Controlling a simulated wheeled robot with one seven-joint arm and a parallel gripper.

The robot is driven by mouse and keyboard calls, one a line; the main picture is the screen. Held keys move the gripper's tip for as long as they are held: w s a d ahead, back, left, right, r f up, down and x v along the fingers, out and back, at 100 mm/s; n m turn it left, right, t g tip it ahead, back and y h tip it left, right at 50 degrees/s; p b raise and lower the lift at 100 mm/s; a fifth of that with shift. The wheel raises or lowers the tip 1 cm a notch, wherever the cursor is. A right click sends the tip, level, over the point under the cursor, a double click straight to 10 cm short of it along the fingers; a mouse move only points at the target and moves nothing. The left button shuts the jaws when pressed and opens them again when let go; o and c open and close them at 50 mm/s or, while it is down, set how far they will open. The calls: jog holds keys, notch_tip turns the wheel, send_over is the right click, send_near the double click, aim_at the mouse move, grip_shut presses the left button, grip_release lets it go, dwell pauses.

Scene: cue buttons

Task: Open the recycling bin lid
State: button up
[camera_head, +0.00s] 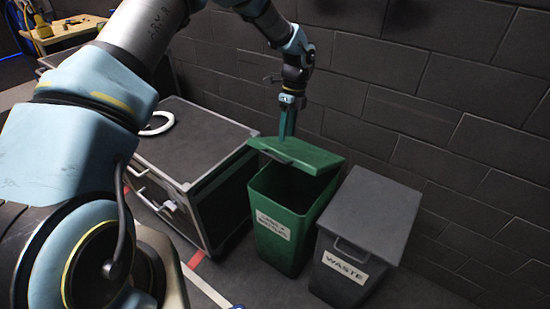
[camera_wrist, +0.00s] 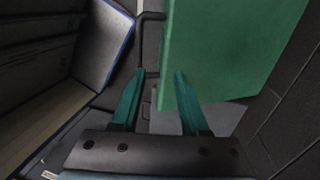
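The green recycling bin (camera_head: 282,238) stands on the floor with a white label on its front. Its green lid (camera_head: 312,156) is raised and tilted, and the dark inside of the bin shows below it. The lid's dark handle (camera_head: 268,153) is at the lid's left. My gripper (camera_head: 288,134) points down at the lid's far edge; whether it touches cannot be told. In the wrist view, the lid (camera_wrist: 225,50) fills the upper right and the dark handle (camera_wrist: 141,45) runs beside it. My gripper's fingers (camera_wrist: 158,76) are apart, with nothing clearly held between them.
A grey bin marked WASTE (camera_head: 345,268) stands close on the right, its lid shut. A black case with metal edges (camera_head: 190,145) is close on the left. A block wall (camera_head: 450,120) is behind. A yellow-topped table (camera_head: 65,32) is far left.

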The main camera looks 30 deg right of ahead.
aim_at(277, 154)
jog(key=a+f, duration=0.1)
jog(key=f, duration=0.1)
jog(key=s+a+f+b, duration=0.1)
jog(key=a+f, duration=0.1)
jog(key=s+a+f, duration=0.1)
jog(key=f, duration=0.1)
jog(key=shift+s+a+b, duration=0.2)
jog(key=shift+b, duration=0.2)
jog(key=shift+r, duration=0.1)
